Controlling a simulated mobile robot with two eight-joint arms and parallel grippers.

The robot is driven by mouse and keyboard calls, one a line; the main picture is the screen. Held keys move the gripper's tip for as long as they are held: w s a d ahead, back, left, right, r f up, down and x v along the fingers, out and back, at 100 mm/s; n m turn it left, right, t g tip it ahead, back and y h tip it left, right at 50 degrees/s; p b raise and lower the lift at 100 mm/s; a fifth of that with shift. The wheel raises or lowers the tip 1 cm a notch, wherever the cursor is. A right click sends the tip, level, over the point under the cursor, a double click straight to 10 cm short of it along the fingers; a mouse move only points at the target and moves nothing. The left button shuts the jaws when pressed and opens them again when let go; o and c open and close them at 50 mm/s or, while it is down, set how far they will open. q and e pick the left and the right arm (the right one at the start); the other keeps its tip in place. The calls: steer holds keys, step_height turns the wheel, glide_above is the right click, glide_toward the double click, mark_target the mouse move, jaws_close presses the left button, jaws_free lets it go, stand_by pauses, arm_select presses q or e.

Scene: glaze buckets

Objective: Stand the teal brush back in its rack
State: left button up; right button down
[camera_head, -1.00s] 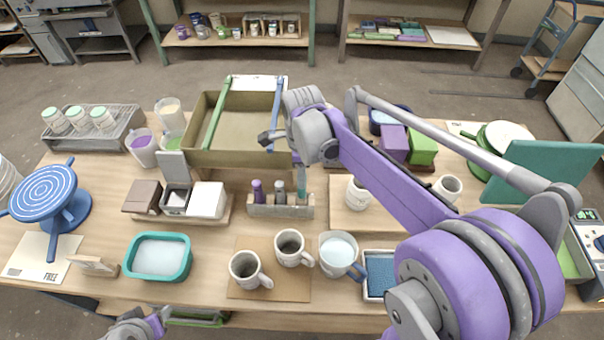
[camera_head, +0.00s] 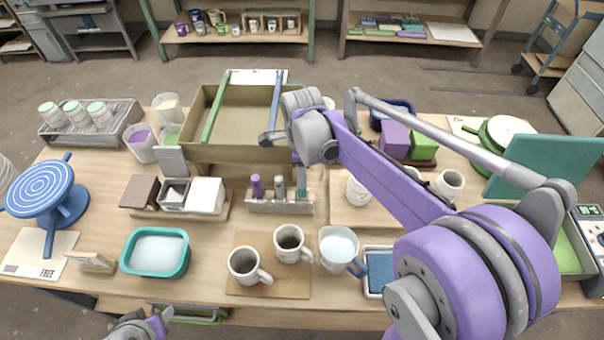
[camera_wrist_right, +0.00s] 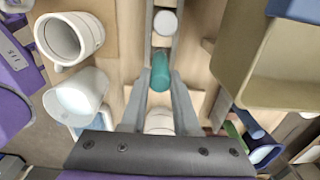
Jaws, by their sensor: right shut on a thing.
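The teal brush (camera_head: 302,188) is at the right end of the small rack (camera_head: 280,205), just below my right gripper in the head view. In the right wrist view the teal brush (camera_wrist_right: 160,72) shows between the fingers of my right gripper (camera_wrist_right: 162,80), which is shut on it. I cannot tell whether its lower end is inside a slot. A purple brush (camera_head: 257,187) and a grey brush (camera_head: 280,188) stand in the rack to its left. My left gripper (camera_head: 150,325) is partly in view at the bottom left, its fingers unclear.
A large olive bin (camera_head: 232,152) stands behind the rack. Two mugs (camera_head: 245,265) (camera_head: 290,242) stand on a board in front. A white jug (camera_head: 338,248) and a teal tub (camera_head: 155,252) are nearby. My right arm hides part of the table's right side.

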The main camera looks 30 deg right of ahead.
arm_select(q)
steer(key=shift+s+f+b, duration=0.2)
steer(key=shift+f+b, duration=0.25)
steer(key=shift+f, duration=0.1)
arm_select(e)
steer(key=shift+f, duration=0.7)
stand_by(0.3)
steer(key=c, duration=0.6)
jaws_free()
steer(key=shift+o, duration=0.4)
steer(key=o, duration=0.3)
steer(key=shift+o, duration=0.2)
arm_select(q)
steer(key=shift+r, duration=0.1)
arm_select(e)
steer(key=shift+r, duration=0.1)
steer(key=shift+r+p, duration=1.9)
steer(key=shift+r, duration=1.55)
arm_select(q)
steer(key=r, duration=0.1)
steer(key=w+r, duration=0.1)
steer(key=r, duration=0.1)
steer(key=w+r, duration=0.1)
steer(key=r, duration=0.1)
